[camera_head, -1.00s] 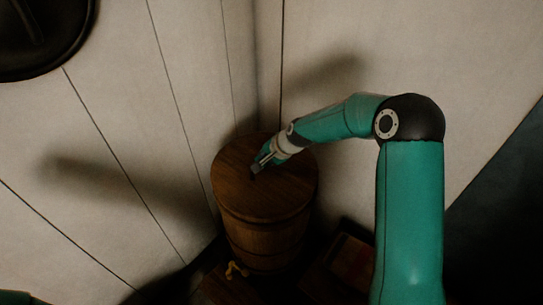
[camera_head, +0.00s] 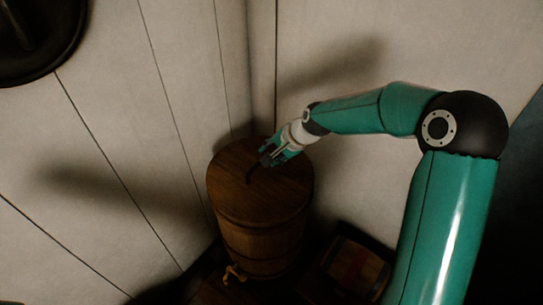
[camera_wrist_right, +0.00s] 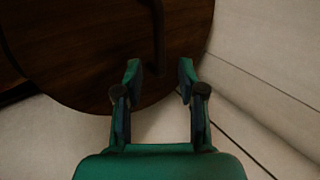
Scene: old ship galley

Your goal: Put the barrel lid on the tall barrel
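The tall wooden barrel (camera_head: 262,240) stands in the corner in the head view. The round brown barrel lid (camera_head: 235,190) lies on its top and looks flat, covering the opening. The lid's dark bar handle (camera_head: 249,176) shows just beyond my right gripper (camera_head: 267,160). In the right wrist view, the lid (camera_wrist_right: 85,65) fills the upper left, with its handle (camera_wrist_right: 158,40) ahead of the fingers. My right gripper (camera_wrist_right: 158,75) is open and empty there, its two fingers apart near the lid's edge. My left gripper is in neither current view.
Pale plank walls (camera_head: 130,130) meet behind the barrel. A brass tap (camera_head: 233,273) sticks out low on its front. A small dark cask (camera_head: 355,265) lies to the right on the floor. A dark round object (camera_head: 45,40) is on the wall at upper left.

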